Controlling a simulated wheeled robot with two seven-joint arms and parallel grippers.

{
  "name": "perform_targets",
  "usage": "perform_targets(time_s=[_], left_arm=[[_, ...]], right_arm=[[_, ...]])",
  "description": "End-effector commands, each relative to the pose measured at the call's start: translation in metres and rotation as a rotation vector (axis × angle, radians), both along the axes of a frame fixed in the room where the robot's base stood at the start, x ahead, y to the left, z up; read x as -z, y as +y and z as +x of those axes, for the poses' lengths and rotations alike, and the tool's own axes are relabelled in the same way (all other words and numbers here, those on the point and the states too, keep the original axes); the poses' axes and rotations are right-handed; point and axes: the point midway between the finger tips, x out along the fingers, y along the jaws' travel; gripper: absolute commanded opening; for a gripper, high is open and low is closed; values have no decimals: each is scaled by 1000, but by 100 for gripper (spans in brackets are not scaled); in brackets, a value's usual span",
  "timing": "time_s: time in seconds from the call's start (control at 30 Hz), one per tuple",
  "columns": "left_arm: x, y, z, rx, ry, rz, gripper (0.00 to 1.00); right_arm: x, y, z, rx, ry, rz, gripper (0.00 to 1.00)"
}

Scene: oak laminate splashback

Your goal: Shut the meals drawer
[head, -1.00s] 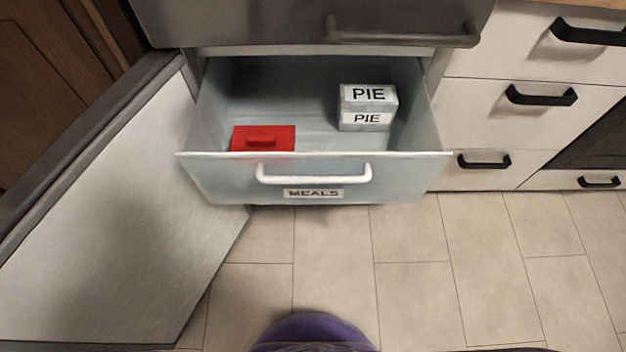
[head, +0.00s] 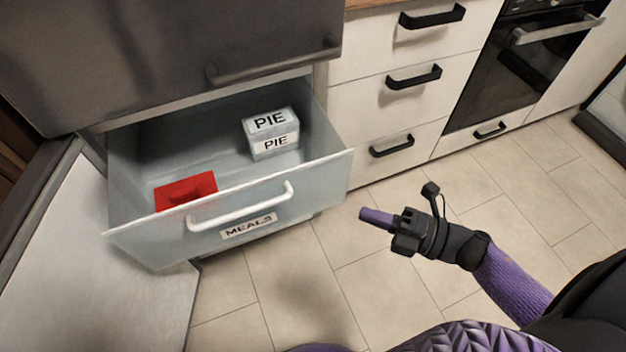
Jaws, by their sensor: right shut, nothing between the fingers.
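The meals drawer (head: 163,237) is pulled open below the dark upper front. It has a white bar handle (head: 240,208) and a MEALS label (head: 248,227). Inside lie a red box (head: 186,190) at the front left and a box marked PIE (head: 272,134) at the back right. My right gripper (head: 366,215) is shut and empty, to the right of the drawer front and apart from it. It points left toward the drawer. My left gripper is not in view.
An open door panel (head: 75,265) stands left of the drawer. White drawers with black handles (head: 392,146) and an oven (head: 515,72) are at the right. The tiled floor (head: 300,285) in front of the drawer is clear.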

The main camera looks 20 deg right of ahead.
Motion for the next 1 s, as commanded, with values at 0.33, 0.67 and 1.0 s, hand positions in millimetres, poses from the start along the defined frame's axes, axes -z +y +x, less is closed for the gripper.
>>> perform_targets(time_s=[0.33,0.67,1.0], left_arm=[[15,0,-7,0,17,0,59],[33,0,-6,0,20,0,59],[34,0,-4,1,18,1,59]], right_arm=[[4,51,51,6,4,7,0],[5,66,99,8,9,6,0],[2,66,106,8,10,8,0]])
